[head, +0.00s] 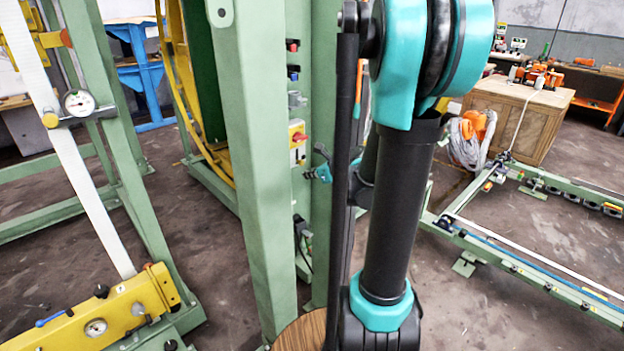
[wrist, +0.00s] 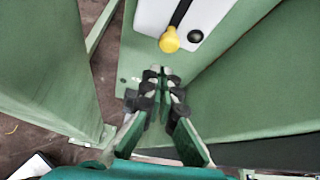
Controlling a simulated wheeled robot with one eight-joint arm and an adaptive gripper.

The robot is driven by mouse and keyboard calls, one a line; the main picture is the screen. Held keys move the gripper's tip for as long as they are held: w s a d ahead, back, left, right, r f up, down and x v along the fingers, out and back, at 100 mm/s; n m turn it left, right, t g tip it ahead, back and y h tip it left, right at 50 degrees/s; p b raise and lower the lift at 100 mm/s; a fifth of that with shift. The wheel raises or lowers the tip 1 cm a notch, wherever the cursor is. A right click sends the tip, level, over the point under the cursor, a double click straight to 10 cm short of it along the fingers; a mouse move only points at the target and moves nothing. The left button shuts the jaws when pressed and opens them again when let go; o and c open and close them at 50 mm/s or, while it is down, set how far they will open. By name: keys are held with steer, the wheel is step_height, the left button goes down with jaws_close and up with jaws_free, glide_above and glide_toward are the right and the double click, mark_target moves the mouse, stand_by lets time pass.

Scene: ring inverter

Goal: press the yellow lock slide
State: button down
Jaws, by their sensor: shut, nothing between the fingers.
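The yellow lock slide shows in the wrist view as a round yellow knob (wrist: 169,40) at the lower end of a black slot. The slot runs through a white plate (wrist: 205,12) on a green panel. My gripper (wrist: 157,74) is shut and empty, with its fingertips just below the knob in the picture. A small gap shows between the tips and the knob; I cannot tell how far apart they are in depth. In the head view I cannot make out the knob, and my arm covers much of the middle.
A green post (head: 252,150) stands left of my arm, with a red-and-yellow switch (head: 298,138) on the column beside it. Green walls flank my gripper in the wrist view. A wooden cabinet (head: 512,112) and a low green frame (head: 530,262) are at the right.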

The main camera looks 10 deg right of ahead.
steer(key=shift+a+r, duration=0.2)
steer(key=shift+r, duration=0.7)
steer(key=shift+w+r, duration=0.1)
steer(key=shift+r, duration=1.7)
steer(key=s+d+r, duration=0.1)
steer(key=s+d, duration=0.3)
steer(key=s, duration=0.4)
steer(key=shift+d, duration=0.4)
